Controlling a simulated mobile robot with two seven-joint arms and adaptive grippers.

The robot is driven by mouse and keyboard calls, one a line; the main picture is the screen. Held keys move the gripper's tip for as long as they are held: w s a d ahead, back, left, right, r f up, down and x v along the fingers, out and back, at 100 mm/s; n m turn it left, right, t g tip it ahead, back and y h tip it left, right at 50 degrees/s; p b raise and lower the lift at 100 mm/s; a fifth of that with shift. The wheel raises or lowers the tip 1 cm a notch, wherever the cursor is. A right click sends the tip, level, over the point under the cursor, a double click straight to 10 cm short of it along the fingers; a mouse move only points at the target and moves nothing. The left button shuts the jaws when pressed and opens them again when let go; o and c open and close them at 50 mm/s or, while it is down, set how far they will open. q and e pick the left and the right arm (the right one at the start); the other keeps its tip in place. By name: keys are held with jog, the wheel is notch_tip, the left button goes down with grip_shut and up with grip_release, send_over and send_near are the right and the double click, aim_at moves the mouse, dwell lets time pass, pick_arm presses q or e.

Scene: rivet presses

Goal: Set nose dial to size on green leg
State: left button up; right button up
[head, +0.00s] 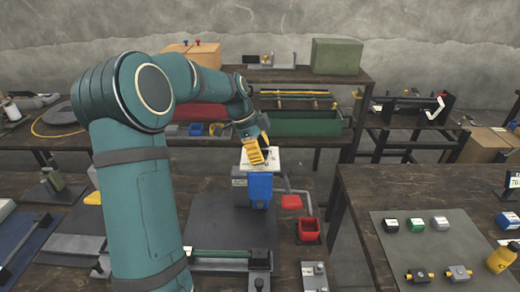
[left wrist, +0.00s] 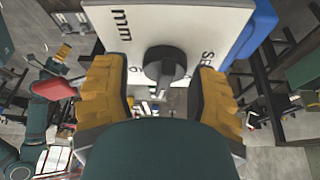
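The dial is a black round knob (left wrist: 166,66) with a raised grip bar on a white plate (left wrist: 125,20), which carries printed text including "mm". In the head view the white plate (head: 270,158) tops the blue press head (head: 260,187). My left gripper (head: 257,150) is at the plate; its yellow fingers (left wrist: 158,80) stand apart on both sides of the knob, with visible gaps. The grip bar points down in the left wrist view. The dial's marks are mostly hidden or unreadable. A green bar (head: 222,254), possibly the green leg, lies on a grey support below the press.

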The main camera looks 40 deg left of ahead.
pick_arm(q)
jog(key=shift+o, duration=0.4)
jog(key=shift+w+r, duration=0.1)
jog(key=shift+w, duration=0.05)
jog(key=shift+r, duration=0.1)
jog(key=shift+a+r, duration=0.15)
jog(key=shift+r, duration=0.05)
jog(key=v, duration=1.1)
jog(key=shift+s+r, duration=0.2)
jog(key=shift+s, duration=0.05)
jog(key=shift+f, duration=0.1)
